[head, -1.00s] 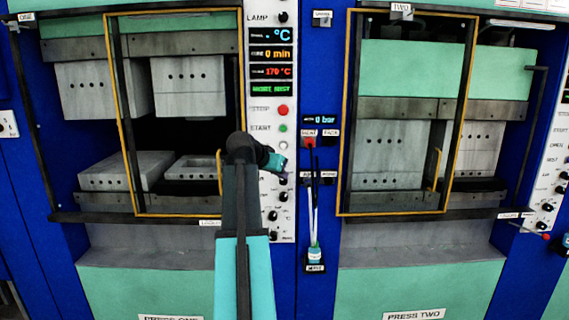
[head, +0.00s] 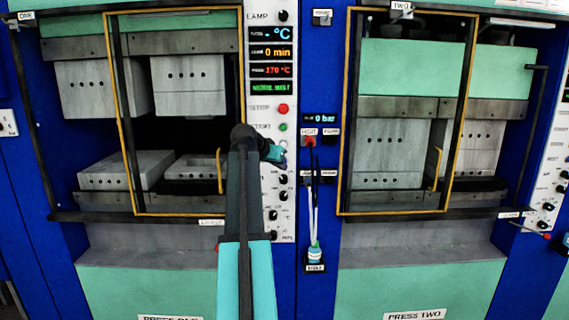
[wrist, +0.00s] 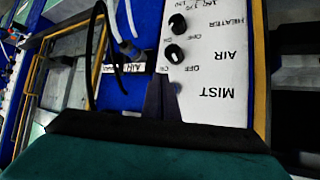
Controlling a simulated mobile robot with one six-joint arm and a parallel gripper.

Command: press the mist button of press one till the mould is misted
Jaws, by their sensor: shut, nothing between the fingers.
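Press one (head: 150,280) is at the left of the head view, with its grey upper mould block (head: 188,88) raised above the lower mould (head: 195,168). Its white control panel (head: 268,205) runs down its right side. My gripper (head: 281,154) is in front of this panel, below the green start button, and hides part of it. In the wrist view my gripper's dark fingers (wrist: 163,82) are together and empty, beside the MIST label (wrist: 214,92). A small bluish spot, likely the mist button (wrist: 177,88), shows beside the fingertips, mostly hidden. I cannot tell whether they touch it.
The panel's green display (head: 268,88) ends in the word MIST. A red stop button (head: 283,109) and green start button (head: 283,127) are above my gripper; black knobs (head: 273,215) are below. A yellow-framed guard (head: 123,150) stands left. Hoses (head: 313,205) hang right.

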